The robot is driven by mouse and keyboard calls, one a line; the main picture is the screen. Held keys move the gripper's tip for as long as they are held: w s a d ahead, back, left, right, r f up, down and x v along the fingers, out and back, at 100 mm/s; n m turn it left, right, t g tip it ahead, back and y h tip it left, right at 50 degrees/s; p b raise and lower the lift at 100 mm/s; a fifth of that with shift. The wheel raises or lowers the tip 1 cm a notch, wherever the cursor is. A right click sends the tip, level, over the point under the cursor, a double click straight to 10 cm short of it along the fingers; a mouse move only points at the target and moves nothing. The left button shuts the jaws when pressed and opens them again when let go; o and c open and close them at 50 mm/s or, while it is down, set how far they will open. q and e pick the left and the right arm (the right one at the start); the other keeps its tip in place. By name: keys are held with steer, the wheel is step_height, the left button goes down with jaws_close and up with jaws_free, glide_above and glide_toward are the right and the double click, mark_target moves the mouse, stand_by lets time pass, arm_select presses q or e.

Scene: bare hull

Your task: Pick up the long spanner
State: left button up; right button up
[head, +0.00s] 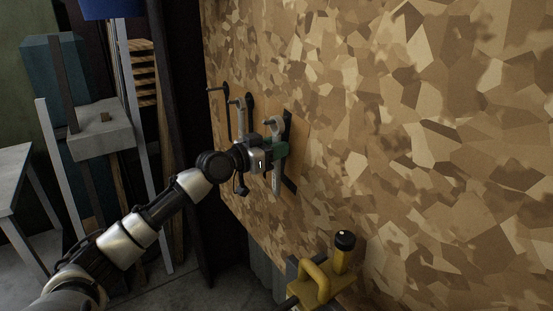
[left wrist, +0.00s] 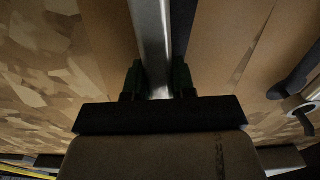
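The long spanner (head: 276,182) is a silver bar, upright against the tan tool board; its head shows above my gripper and its lower end below. My left gripper (head: 278,150), with green fingertips, is at its middle, and the gripper hides part of the shaft. In the left wrist view the silver shaft (left wrist: 153,40) runs between the two fingers (left wrist: 159,82), which appear to press on both its sides. My right gripper is not in view.
A smaller spanner (head: 240,118) and a thin dark tool (head: 226,108) hang left of it on the board. A yellow tool with a handle (head: 318,281) stands below right. A grey table (head: 12,172) and a rack stand at the left.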

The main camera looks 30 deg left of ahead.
arm_select(q)
jaws_close()
steer(key=shift+r, duration=0.1)
steer(key=r+b+v, duration=0.1)
steer(key=b+v, duration=1)
steer(key=v, duration=0.7)
steer(key=shift+r, duration=0.15)
